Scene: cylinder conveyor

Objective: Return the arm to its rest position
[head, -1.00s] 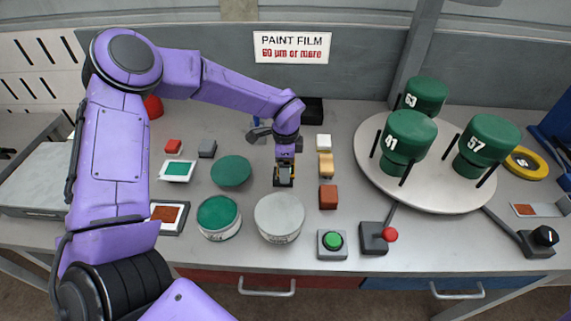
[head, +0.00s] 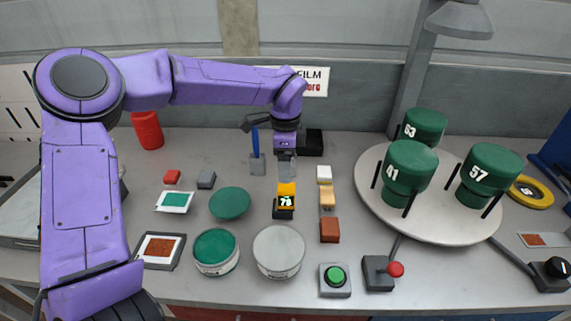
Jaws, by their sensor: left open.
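My left arm comes in from the left and reaches over the bench. My left gripper (head: 286,168) points down above the back middle of the bench and is open, with nothing seen between its fingers. A small yellow and black gauge (head: 286,200) showing a number that looks like 74 stands on the bench just in front of it, apart from the fingers. My right gripper is not in view.
A round turntable (head: 440,229) carries green cylinders 41 (head: 408,170), 57 (head: 488,172) and 63 (head: 424,127). Two cans (head: 216,252) (head: 279,251), a green button (head: 335,279) and a red-knobbed lever (head: 395,269) stand in front. Small blocks (head: 329,230) lie beside the gauge.

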